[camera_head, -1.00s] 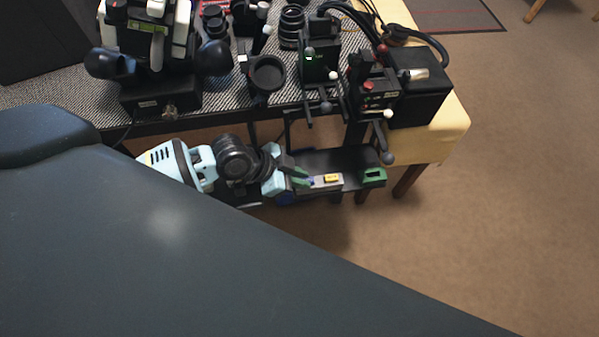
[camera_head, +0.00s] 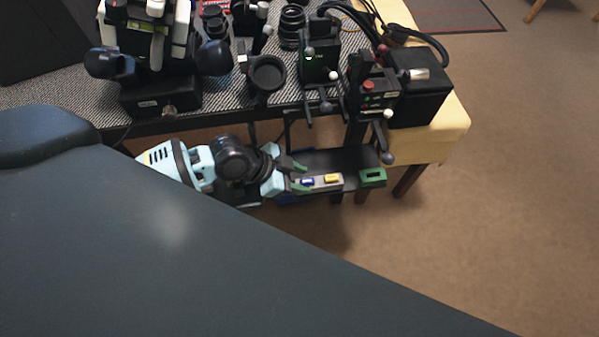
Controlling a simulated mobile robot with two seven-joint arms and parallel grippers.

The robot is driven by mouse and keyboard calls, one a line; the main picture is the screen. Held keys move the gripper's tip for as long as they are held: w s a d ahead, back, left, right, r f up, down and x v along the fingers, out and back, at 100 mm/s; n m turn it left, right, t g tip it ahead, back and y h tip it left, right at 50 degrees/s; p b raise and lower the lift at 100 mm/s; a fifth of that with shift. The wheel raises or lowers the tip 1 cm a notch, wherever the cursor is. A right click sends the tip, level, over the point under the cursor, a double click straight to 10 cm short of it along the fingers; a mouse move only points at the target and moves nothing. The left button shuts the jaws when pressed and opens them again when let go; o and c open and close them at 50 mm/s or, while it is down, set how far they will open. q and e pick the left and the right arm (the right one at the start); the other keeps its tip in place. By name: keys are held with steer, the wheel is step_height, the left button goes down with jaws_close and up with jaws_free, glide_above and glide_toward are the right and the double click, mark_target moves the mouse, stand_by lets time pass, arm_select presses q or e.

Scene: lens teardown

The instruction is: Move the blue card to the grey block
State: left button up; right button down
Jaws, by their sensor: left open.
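The small blue card (camera_head: 307,181) sits at the left end of the grey block (camera_head: 319,184), on the low dark shelf below the table. My left gripper (camera_head: 300,176) is open just to the left of the blue card, its two green fingertips apart. The fingers look clear of the card, though contact is hard to judge at this size. A yellow card (camera_head: 332,178) sits at the right part of the same grey block. My right gripper is not in view.
A green block (camera_head: 373,176) with a dark slot stands at the shelf's right end. The dark shelf (camera_head: 335,158) is bare behind the grey block. Black devices and lenses (camera_head: 292,27) crowd the table above. A large dark surface covers the lower left.

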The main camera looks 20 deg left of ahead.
arm_select(q)
steer(key=v, duration=0.7)
steer(key=shift+a+r+p, duration=0.2)
steer(key=shift+p, duration=0.2)
stand_by(0.3)
